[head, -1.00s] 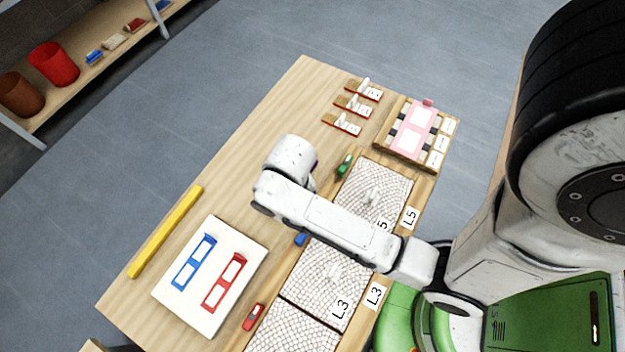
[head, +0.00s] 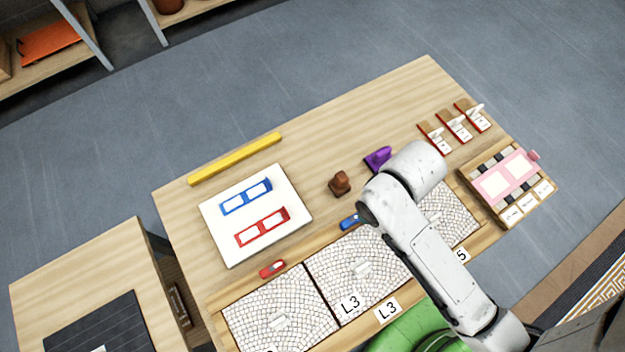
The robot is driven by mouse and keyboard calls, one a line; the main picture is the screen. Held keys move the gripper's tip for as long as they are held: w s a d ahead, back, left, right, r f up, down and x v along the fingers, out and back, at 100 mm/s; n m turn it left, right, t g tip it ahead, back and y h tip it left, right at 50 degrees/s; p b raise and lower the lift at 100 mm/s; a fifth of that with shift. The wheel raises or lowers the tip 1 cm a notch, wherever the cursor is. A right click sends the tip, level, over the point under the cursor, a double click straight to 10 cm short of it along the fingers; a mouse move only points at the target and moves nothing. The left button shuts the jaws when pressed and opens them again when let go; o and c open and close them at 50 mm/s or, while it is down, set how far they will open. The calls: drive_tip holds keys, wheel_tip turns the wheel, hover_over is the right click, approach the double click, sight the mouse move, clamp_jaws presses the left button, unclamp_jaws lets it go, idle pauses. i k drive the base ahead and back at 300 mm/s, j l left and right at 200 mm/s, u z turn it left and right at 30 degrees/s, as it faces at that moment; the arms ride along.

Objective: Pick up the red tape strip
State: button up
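The red tape strip (head: 263,228) lies flat on a white board (head: 290,193) on the left half of the table. It is a red frame with two pale windows. A similar blue strip (head: 246,197) lies behind it on the same board, apart from it. My arm crosses the right part of the table, well to the right of the board. My gripper does not show, so whether it is open or holds anything is hidden.
A yellow bar (head: 235,158) lies behind the board. A small red item (head: 272,269) lies in front of it. Mosaic panels (head: 345,275) line the front edge. A brown block (head: 340,184) and a purple piece (head: 378,158) stand between board and arm. A pink strip (head: 508,175) lies on a rack at right.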

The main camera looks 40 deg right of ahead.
sight(246, 236)
drive_tip(key=k+j, duration=0.15)
drive_tip(key=k, duration=0.3)
drive_tip(key=k+j+u, duration=0.1)
drive_tip(key=k, duration=0.35)
